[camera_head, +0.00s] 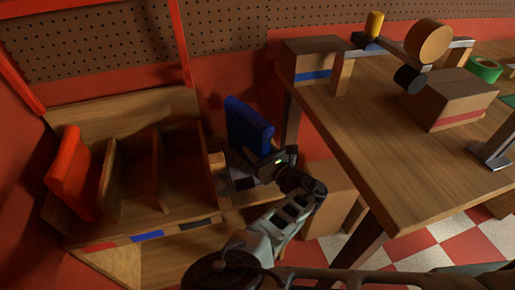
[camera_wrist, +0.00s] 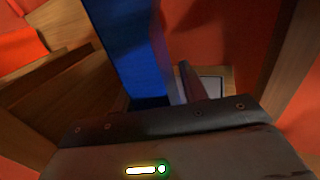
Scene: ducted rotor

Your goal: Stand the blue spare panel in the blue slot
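The blue spare panel (camera_head: 247,127) is upright, just right of the wooden rack (camera_head: 205,150). It also rises from my gripper in the wrist view (camera_wrist: 125,45). My gripper (camera_head: 268,160) is at the panel's lower part and appears shut on it; the fingertips are mostly hidden. The blue slot (camera_head: 138,205) is the middle compartment of the rack, with a blue label (camera_head: 147,236) on its front edge. It looks empty, between two upright wooden dividers.
A red panel (camera_head: 70,172) leans in the left compartment. The right compartment has a black label (camera_head: 197,223) and looks empty. A wooden table (camera_head: 385,150) with boxes stands to the right. A cardboard box (camera_head: 335,195) stands beside my arm.

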